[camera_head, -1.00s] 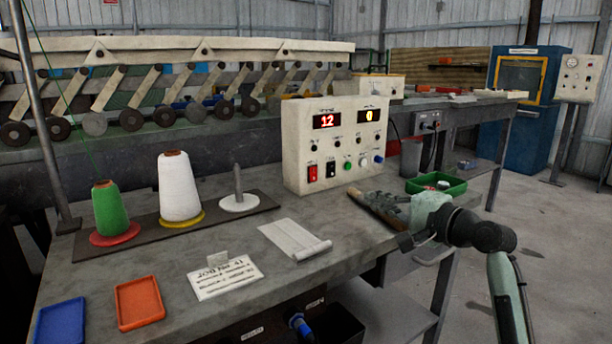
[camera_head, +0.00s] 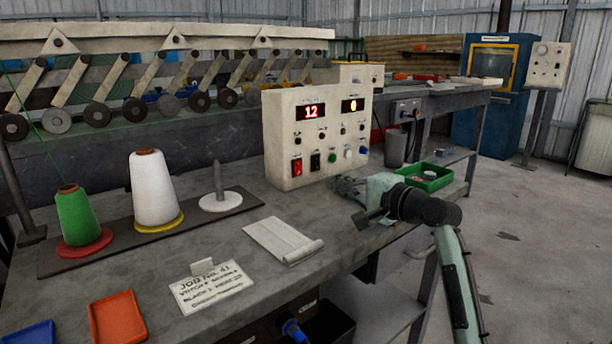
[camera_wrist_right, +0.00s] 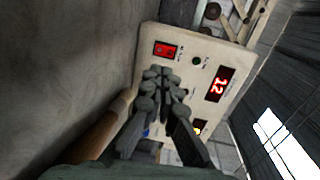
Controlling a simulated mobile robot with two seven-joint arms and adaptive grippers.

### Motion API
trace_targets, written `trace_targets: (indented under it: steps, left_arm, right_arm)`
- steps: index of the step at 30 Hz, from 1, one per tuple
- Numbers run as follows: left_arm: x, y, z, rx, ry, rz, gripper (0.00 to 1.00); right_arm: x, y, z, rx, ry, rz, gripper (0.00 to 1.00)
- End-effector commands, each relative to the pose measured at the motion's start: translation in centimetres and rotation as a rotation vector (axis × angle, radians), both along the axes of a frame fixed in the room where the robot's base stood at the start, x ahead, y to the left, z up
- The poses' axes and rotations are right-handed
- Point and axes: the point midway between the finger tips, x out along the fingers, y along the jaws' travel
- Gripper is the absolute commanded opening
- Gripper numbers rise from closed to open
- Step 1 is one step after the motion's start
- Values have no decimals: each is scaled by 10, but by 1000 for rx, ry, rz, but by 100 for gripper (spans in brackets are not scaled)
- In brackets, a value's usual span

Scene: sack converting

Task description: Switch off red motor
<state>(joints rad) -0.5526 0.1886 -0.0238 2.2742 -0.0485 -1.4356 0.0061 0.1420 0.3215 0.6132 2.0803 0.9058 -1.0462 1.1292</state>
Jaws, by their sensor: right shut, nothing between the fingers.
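The red switch also shows in the right wrist view (camera_wrist_right: 166,50), just beyond the fingertips. My right gripper (camera_head: 345,186) is low in front of the box, to the right of the red switch in the head view. Its fingers (camera_wrist_right: 160,75) are shut and empty. I cannot tell whether they touch the panel. My left gripper is not in view.
A green tray (camera_head: 436,184) lies behind my right wrist. Thread cones (camera_head: 152,190) stand left of the box. Bench space before the box is clear near a folded pale sheet (camera_head: 283,240).

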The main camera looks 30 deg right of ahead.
Motion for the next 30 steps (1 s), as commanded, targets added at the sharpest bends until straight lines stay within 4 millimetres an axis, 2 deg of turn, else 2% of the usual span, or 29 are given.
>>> trace_targets:
  steps: [3,9,15,21,30]
  left_arm:
    - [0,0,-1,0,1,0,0]
    - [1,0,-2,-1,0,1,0]
    - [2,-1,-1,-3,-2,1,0]
    - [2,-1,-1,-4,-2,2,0]
    - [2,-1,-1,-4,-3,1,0]
  right_arm:
    - [28,2,-2,2,-2,2,0]
    - [69,6,-7,1,-1,1,0]
    - [96,8,-11,2,0,2,0]
    - [106,9,-13,0,0,1,0]
    - [106,9,-13,0,0,1,0]
